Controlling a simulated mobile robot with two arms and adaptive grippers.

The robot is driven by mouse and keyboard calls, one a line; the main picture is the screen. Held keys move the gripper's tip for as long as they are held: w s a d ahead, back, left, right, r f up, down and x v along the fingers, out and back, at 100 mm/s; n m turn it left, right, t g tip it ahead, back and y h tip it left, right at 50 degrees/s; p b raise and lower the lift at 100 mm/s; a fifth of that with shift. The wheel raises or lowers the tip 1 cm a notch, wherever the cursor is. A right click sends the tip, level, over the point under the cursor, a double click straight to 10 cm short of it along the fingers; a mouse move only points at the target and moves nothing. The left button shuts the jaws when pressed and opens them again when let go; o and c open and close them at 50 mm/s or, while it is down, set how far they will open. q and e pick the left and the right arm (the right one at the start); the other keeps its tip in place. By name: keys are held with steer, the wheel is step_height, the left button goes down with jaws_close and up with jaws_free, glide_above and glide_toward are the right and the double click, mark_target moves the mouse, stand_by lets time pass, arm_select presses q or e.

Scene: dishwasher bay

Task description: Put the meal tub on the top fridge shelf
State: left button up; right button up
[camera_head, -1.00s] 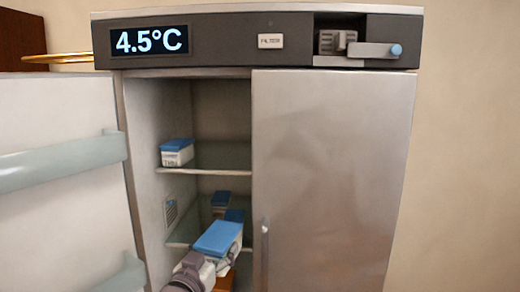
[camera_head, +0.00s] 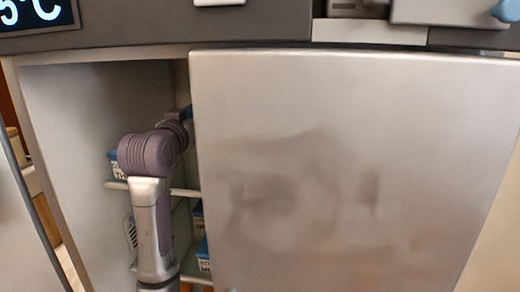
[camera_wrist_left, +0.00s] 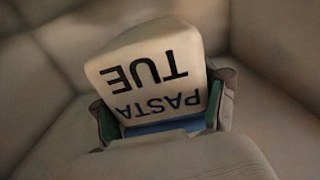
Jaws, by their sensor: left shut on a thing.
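The meal tub (camera_wrist_left: 155,72) is a white box lettered PASTA TUE, with blue at its lower edge in the left wrist view. My left gripper (camera_wrist_left: 163,112) is shut on it, one finger on each side. In the head view my left arm reaches into the open left side of the fridge, with its wrist above the level of the top shelf (camera_head: 190,192). My right gripper is not in view.
Another blue-lidded tub (camera_head: 117,170) stands at the left of the top shelf, partly behind my arm. More tubs (camera_head: 204,256) sit lower down. The closed right door (camera_head: 350,170) borders the opening; the open left door (camera_head: 20,220) is at far left.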

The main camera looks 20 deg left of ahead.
arm_select(q)
steer(key=s+f, duration=0.1)
steer(key=f, duration=0.1)
steer(key=s+f+p, duration=0.1)
steer(key=shift+s+f+p, duration=0.15)
steer(key=shift+f+p, duration=0.15)
steer(key=shift+f, duration=0.45)
steer(key=f, duration=0.2)
steer(key=w+f+p, duration=0.1)
steer(key=f, duration=0.1)
steer(key=shift+d+f, duration=0.1)
steer(key=shift+f, duration=0.1)
steer(key=shift+s, duration=0.15)
steer(key=shift+f, duration=0.1)
steer(key=o, duration=1.6)
steer(key=shift+f, duration=0.1)
steer(key=shift+c, duration=0.2)
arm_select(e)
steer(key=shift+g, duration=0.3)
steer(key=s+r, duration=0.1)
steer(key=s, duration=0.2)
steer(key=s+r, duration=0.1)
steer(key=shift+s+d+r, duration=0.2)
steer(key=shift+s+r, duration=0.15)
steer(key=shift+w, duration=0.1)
